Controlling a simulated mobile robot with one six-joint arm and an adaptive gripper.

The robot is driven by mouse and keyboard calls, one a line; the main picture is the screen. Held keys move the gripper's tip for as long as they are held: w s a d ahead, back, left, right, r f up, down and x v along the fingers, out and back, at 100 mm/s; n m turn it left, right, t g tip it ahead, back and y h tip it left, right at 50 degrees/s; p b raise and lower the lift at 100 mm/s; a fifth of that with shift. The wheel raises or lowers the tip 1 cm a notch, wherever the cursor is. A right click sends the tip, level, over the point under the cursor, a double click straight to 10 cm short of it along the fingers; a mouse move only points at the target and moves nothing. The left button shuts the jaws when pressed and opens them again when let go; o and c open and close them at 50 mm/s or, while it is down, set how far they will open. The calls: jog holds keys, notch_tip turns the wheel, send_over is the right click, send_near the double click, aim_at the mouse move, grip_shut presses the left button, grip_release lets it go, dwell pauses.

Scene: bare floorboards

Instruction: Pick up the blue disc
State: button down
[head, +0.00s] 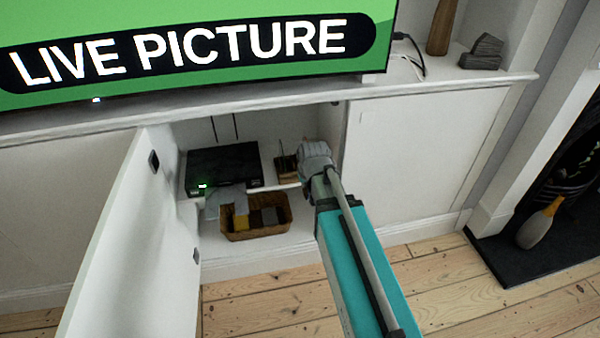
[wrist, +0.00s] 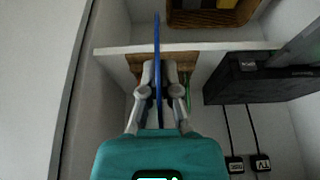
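The blue disc (wrist: 156,35) shows edge-on in the wrist view as a thin upright line. My gripper (wrist: 158,75) has one finger on each side of it, close against it, and appears shut on it. A wooden rack (wrist: 133,63) stands on the shelf just beyond the fingers, with a red edge and a green edge showing beside them. In the head view, my gripper (head: 314,160) reaches into the open cabinet and covers part of the rack (head: 284,165). The blue disc cannot be made out there.
A black box with a green light (head: 222,167) is left of the rack on the shelf (wrist: 112,50). A wicker basket (head: 255,230) sits below. The open cabinet door (head: 140,250) is at left, and a closed panel (head: 420,160) is right of my arm.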

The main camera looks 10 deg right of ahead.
jog(key=shift+s, duration=1.1)
jog(key=shift+r, duration=0.15)
